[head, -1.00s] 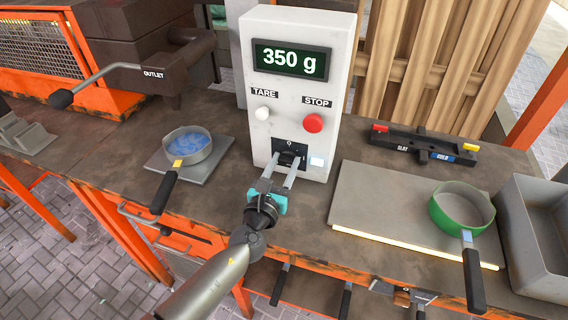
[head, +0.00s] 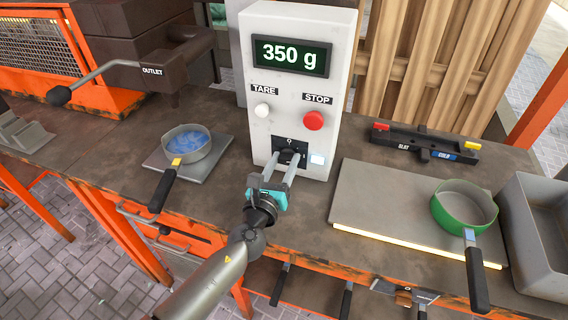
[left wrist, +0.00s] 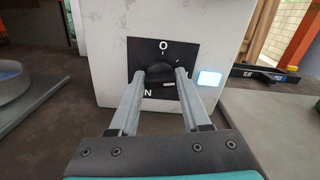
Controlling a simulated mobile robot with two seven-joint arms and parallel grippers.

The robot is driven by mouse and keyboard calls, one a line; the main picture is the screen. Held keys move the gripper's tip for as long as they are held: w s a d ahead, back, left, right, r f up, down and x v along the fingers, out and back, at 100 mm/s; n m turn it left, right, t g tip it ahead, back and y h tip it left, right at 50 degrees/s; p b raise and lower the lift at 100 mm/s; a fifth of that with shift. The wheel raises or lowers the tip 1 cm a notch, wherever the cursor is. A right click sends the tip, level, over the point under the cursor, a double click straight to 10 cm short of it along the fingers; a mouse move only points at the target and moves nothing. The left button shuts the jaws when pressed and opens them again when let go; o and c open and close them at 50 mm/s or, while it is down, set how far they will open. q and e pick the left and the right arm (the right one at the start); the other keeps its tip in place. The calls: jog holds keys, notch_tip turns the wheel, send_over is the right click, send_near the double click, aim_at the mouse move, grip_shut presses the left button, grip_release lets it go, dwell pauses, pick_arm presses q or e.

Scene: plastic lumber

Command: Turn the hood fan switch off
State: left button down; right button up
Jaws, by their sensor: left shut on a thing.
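A dark rotary switch knob (head: 289,156) sits on a black plate low on the front of a white control box (head: 262,140). In the left wrist view the knob (left wrist: 162,74) has an "O" above it and an "N" at its lower left; the rest of that lower marking is hidden. My left gripper (head: 279,172) reaches up to the box from the front. Its two fingers (left wrist: 163,80) stand on either side of the knob and are shut on it. My right gripper does not show.
The box shows 350 g, with a white TARE button (head: 262,109) and red STOP button (head: 313,120). A pan with blue contents (head: 187,163) stands left. A green pan (head: 450,222) rests on a plate (head: 372,208) at right, beside a grey bin (head: 540,268).

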pick_arm(q)
jog(key=n, duration=0.2)
jog(key=n+b, duration=0.1)
jog(key=shift+f+n, duration=0.2)
jog(key=shift+n, duration=0.2)
jog(key=n+b, duration=0.1)
jog(key=n, duration=0.3)
jog(key=shift+a+n+b, duration=0.1)
jog(key=shift+n+b, duration=0.2)
jog(key=n, duration=0.3)
jog(key=shift+n, duration=2.1)
jog(key=shift+c, duration=1.8)
grip_release()
jog(key=shift+s+a, duration=0.1)
jog(key=v, duration=1.5)
